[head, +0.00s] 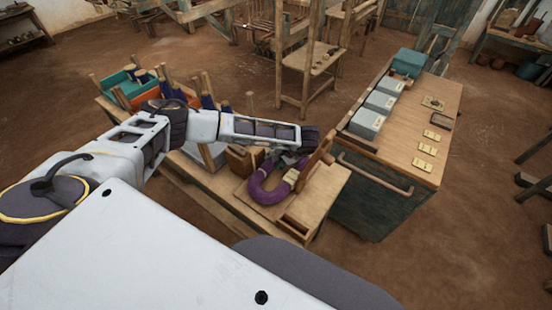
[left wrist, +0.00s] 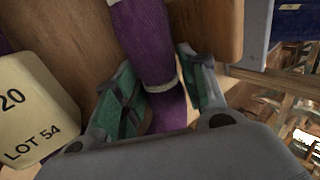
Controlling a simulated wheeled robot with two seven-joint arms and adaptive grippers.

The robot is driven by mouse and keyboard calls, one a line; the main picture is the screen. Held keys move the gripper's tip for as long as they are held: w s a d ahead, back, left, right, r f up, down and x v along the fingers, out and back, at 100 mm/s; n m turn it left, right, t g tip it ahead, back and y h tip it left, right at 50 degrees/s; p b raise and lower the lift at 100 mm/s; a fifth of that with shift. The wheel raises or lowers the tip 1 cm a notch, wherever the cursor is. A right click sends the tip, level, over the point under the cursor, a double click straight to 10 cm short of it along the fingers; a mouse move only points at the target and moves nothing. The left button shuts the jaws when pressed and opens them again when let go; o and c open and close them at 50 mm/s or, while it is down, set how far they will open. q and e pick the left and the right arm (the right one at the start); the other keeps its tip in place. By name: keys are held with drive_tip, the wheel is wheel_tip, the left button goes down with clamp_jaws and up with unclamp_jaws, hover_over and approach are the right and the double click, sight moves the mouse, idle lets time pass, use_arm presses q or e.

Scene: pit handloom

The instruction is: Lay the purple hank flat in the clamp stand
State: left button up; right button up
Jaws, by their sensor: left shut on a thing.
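The purple hank (head: 266,194) forms a U-shaped loop at the right end of the low wooden bench. My left gripper (head: 287,160) reaches over it from the left and is shut on one part of it. In the left wrist view, the hank (left wrist: 145,35), with a pale band around it, passes between the green-padded fingers of my left gripper (left wrist: 165,95). A cream tag (head: 291,177) reading "20" and "LOT 54" lies beside the hank. A wooden upright (head: 318,156), apparently part of the clamp stand, rises just right of the gripper. The gripper hides the stand's jaws. My right gripper is not in view.
The bench (head: 205,178) holds teal and orange trays and dark yarn bundles on pegs to the left. A green cabinet (head: 365,200) with grey boxes and cream tags on its top stands close on the right. Open earth floor lies in front of it.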

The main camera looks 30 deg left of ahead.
use_arm(q)
drive_tip(key=shift+a+f, duration=0.1)
drive_tip(key=shift+f, duration=0.35)
drive_tip(key=o, duration=1.2)
drive_tip(key=shift+r, duration=5)
drive_tip(key=shift+s+f, duration=0.1)
